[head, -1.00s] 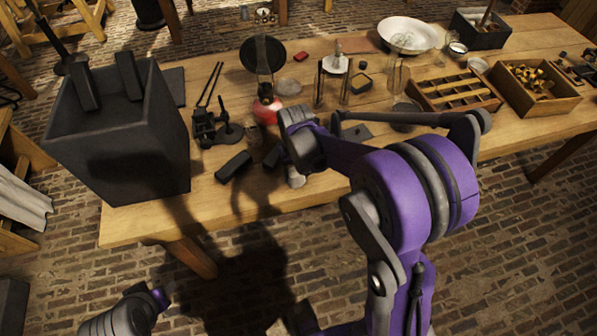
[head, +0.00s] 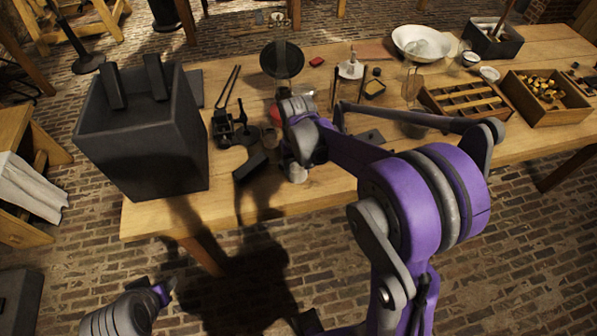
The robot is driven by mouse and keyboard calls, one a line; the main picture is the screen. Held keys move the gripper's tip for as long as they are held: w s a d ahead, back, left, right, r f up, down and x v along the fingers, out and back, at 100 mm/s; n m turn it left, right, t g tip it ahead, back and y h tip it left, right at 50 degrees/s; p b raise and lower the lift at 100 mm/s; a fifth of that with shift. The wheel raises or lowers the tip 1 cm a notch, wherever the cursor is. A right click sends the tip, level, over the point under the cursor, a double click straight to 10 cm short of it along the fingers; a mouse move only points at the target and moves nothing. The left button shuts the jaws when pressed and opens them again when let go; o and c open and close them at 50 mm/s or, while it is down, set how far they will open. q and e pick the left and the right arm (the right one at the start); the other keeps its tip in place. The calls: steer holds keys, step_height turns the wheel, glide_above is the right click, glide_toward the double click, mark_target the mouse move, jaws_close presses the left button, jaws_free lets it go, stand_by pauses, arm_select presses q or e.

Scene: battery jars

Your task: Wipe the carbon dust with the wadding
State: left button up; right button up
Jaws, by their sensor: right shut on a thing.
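A white bowl (head: 420,36) and wooden trays (head: 545,115) stand right.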

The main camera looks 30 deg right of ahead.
mark_target(297, 167)
arm_select(q)
steer(key=shift+r+p, duration=0.55)
steer(key=shift+r, duration=0.5)
arm_select(e)
steer(key=shift+r, duration=1.55)
